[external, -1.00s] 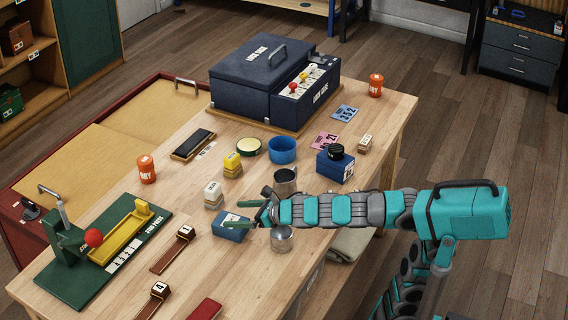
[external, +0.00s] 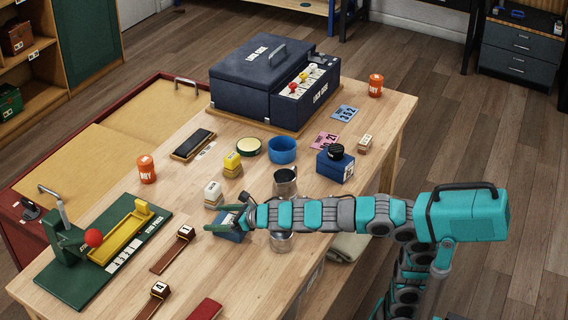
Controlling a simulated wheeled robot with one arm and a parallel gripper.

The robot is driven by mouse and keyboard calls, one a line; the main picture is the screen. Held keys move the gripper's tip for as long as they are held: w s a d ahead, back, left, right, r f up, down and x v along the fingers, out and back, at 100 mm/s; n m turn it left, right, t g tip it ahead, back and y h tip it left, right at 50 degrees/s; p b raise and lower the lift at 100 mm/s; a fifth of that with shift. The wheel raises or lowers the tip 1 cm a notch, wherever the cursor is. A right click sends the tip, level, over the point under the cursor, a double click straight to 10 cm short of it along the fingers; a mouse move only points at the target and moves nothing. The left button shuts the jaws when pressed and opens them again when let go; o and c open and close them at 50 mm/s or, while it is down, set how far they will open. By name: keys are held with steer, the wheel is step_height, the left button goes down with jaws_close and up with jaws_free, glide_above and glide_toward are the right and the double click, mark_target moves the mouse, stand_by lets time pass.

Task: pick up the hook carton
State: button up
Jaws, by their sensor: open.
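A small blue carton (external: 229,236) sits on the wooden table near its front edge; its label is too small to read, so I cannot confirm that it is the hook carton. My gripper (external: 216,218) is open, with its green fingers pointing left over the carton. The fingers and wrist hide much of the carton's top. I cannot tell whether the fingers touch it. My arm reaches in from the right.
Two metal cups (external: 285,181) (external: 281,242) stand close to my arm. A white-topped block stack (external: 213,194) is just behind the fingers. A blue box with a black lid (external: 335,165) stands farther right. A green press (external: 105,245) occupies the table's left.

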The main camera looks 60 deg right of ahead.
steer(key=c, duration=1.2)
